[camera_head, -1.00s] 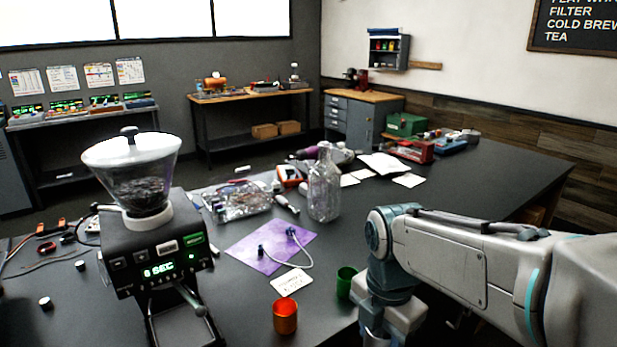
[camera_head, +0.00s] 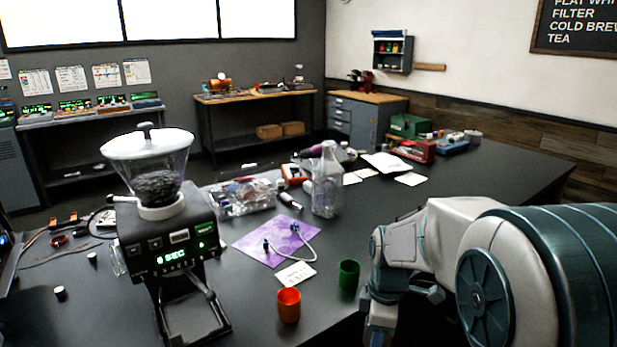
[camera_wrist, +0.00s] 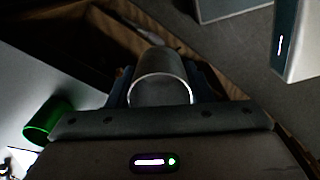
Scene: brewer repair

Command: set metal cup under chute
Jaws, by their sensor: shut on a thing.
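The metal cup (camera_wrist: 160,88) is between the fingers of my gripper (camera_wrist: 160,92) in the wrist view, its round rim showing. My gripper is shut on it. In the head view my arm stands at the right and hides the fingertips and the cup. The grinder (camera_head: 165,235) stands at the left of the dark table, with a clear hopper of beans (camera_head: 150,175) on top and a lit display. Its chute is hard to make out above the fork and base (camera_head: 195,310) at its front. My gripper is well to the right of the grinder.
An orange cup (camera_head: 289,306) and a green cup (camera_head: 348,275) stand between the grinder and my arm. A purple mat (camera_head: 262,245) with a cable, a white card (camera_head: 296,273) and a glass bottle (camera_head: 327,185) lie or stand behind them.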

